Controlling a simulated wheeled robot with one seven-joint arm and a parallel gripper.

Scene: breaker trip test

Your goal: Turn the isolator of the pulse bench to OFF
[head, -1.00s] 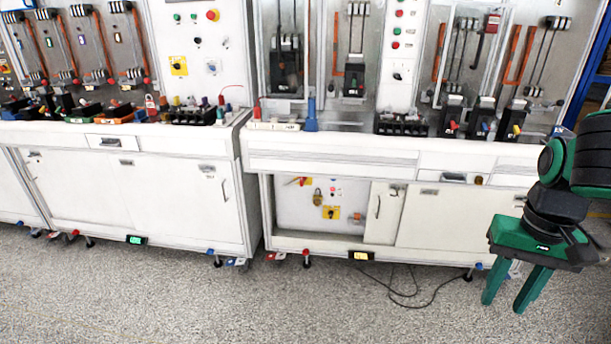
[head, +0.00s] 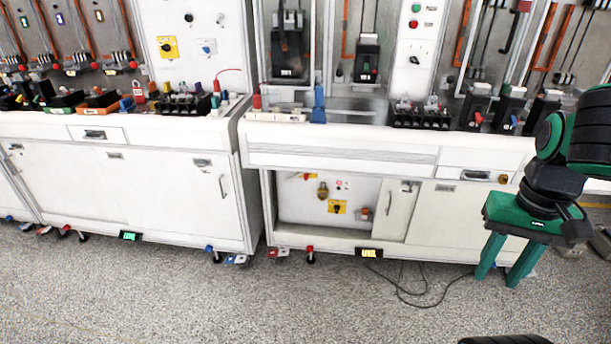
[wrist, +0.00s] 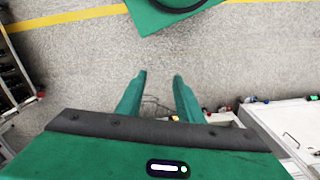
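Two yellow plates with black rotary knobs show in the head view. One yellow-plated switch (head: 168,47) is on the upper panel of the left bench. The other yellow-plated switch (head: 337,207) is low inside the open bay of the right bench, below a brass padlock-like thing (head: 322,190). I cannot tell from the labels which bench is the pulse bench, nor read the knob positions. My green gripper (head: 498,278) is at the right, in front of the right bench and apart from both switches. Its two fingers are apart and empty, also in the wrist view (wrist: 159,76).
The left bench (head: 150,190) bears a green display, the right bench (head: 470,215) a yellow one. A cabinet door (head: 398,210) borders the open bay on its right. A black cable (head: 420,303) lies on the floor. The speckled floor (head: 200,300) in front is mostly clear.

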